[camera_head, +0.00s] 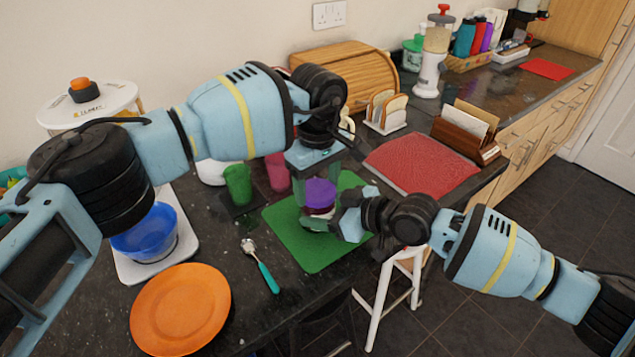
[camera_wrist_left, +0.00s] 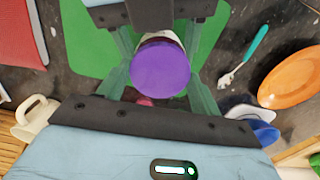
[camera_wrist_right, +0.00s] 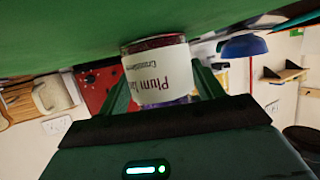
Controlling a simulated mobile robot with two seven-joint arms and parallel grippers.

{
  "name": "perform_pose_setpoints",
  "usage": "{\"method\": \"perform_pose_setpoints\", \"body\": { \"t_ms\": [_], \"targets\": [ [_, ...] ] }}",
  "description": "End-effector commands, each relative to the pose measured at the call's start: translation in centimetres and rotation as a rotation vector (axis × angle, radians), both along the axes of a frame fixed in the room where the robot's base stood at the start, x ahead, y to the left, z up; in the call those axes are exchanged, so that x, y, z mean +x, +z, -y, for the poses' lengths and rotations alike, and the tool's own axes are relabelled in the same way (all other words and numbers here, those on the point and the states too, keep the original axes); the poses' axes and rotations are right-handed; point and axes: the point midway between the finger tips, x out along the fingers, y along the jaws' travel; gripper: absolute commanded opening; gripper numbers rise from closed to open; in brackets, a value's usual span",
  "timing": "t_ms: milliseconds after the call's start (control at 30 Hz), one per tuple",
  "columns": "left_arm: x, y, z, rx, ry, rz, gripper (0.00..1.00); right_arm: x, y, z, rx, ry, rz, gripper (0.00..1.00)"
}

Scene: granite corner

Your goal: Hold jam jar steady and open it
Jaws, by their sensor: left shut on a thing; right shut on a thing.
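The jam jar stands upright on the green mat (camera_head: 290,250). Its purple lid (camera_head: 320,193) is on top and also shows in the left wrist view (camera_wrist_left: 160,68). The jar's white label (camera_wrist_right: 162,75) reads "Plum" in the right wrist view, where the picture is upside down. My left gripper (camera_head: 319,181) comes down from above, with its fingers on both sides of the lid, shut on it. My right gripper (camera_head: 322,213) comes in low from the right, shut on the jar's body. The jar's lower part is mostly hidden by my right gripper in the head view.
A green cup (camera_head: 237,184) and a pink cup (camera_head: 277,170) stand behind the mat. A spoon (camera_head: 262,268) and an orange plate (camera_head: 181,309) lie in front to the left. A red mat (camera_head: 421,164) lies to the right. The worktop's front edge is close below.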

Motion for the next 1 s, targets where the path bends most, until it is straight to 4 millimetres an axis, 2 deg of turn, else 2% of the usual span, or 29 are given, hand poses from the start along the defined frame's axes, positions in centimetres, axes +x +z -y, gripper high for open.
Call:
{"method": "perform_pose_setpoints", "body": {
  "t_ms": [700, 833, 1000],
  "targets": [
    [-0.01, 0.1, 0.0, 0.0, 1.128, 0.0, 0.37, 0.01, -0.06, 0.03, 0.0, 0.0, -0.001, 0.03],
    [-0.01, 0.12, 0.0, 0.001, 1.296, 0.0, 0.37, 0.01, -0.06, 0.03, 0.0, 0.0, -0.001, 0.03],
    [-0.01, 0.12, 0.0, 0.001, 1.407, 0.0, 0.37, 0.01, -0.06, 0.03, 0.0, 0.0, -0.001, 0.03]
  ]
}}
